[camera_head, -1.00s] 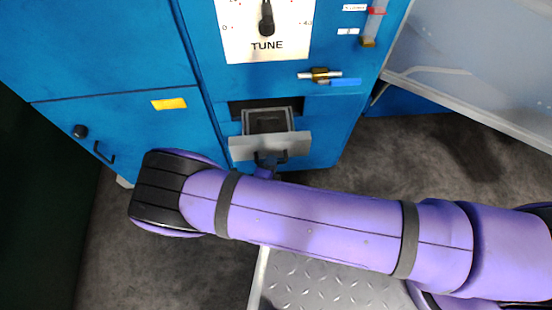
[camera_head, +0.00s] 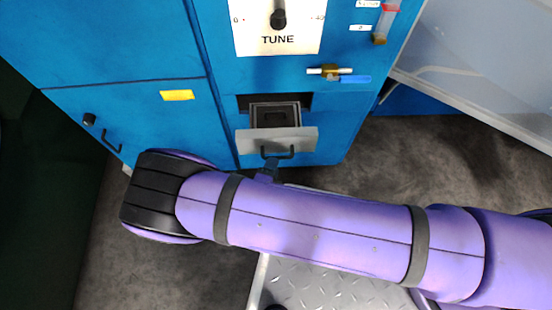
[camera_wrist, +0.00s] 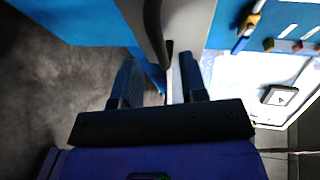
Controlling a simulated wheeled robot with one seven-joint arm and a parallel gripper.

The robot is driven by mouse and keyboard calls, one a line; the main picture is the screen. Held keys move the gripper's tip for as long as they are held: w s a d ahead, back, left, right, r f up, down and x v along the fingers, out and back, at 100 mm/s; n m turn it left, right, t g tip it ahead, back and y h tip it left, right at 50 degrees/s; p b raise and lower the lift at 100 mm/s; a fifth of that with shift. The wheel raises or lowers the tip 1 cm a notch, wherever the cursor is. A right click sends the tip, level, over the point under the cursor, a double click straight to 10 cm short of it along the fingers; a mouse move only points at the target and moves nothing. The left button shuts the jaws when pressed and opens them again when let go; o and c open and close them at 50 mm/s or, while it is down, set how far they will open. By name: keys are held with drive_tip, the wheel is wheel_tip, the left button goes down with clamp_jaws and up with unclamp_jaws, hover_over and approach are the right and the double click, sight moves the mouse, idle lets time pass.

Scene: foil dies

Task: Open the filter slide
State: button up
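The filter slide (camera_head: 252,143) is a drawer with a grey front plate, standing out from the blue cabinet, so the dark tray (camera_head: 275,115) behind its front shows. Its black bar handle (camera_head: 291,152) is on the front plate. In the head view my gripper (camera_head: 268,168) is just below the handle, mostly hidden by my forearm. In the wrist view my gripper (camera_wrist: 157,65) has its two fingers apart with nothing seen held between them. The dark curved handle (camera_wrist: 154,28) is beyond the fingertips, apparently clear of them.
Above the slide are a TUNE dial (camera_head: 278,20) and a brass latch with a blue tag (camera_head: 330,72). A cabinet door with a yellow label (camera_head: 177,95) is at left. A pale translucent panel (camera_head: 490,70) slants at right. Grey floor (camera_head: 430,160) is open below.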

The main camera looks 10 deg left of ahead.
drive_tip(key=v, duration=0.6)
drive_tip(key=shift+s, duration=0.2)
